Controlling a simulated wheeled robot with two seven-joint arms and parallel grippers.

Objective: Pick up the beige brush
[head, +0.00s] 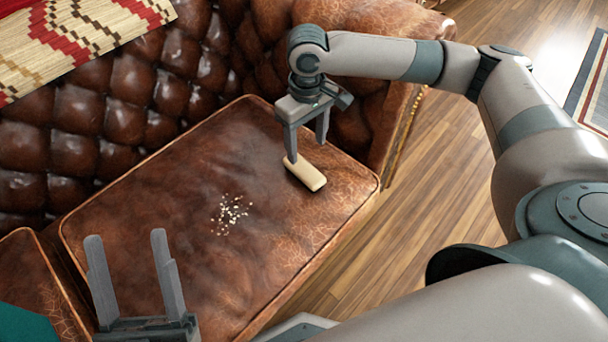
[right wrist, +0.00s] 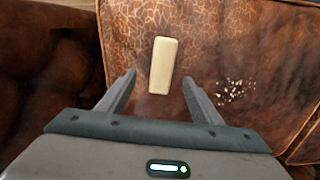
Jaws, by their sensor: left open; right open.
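The beige brush (head: 306,173) is a small block lying on the brown leather sofa cushion, near its right end. It also shows in the right wrist view (right wrist: 163,65), lengthwise between and a little beyond the fingertips. My right gripper (head: 306,148) is open and points down over the brush. One finger partly overlaps the brush in the head view; I cannot tell whether they touch. My left gripper (head: 125,240) is open and empty at the lower left, over the cushion.
Pale crumbs (head: 229,213) lie scattered on the sofa cushion (head: 150,200), left of the brush. The tufted sofa back (head: 120,100) and armrest (head: 365,110) rise behind and right. A patterned blanket (head: 75,40) hangs at upper left. Wooden floor (head: 430,190) lies to the right.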

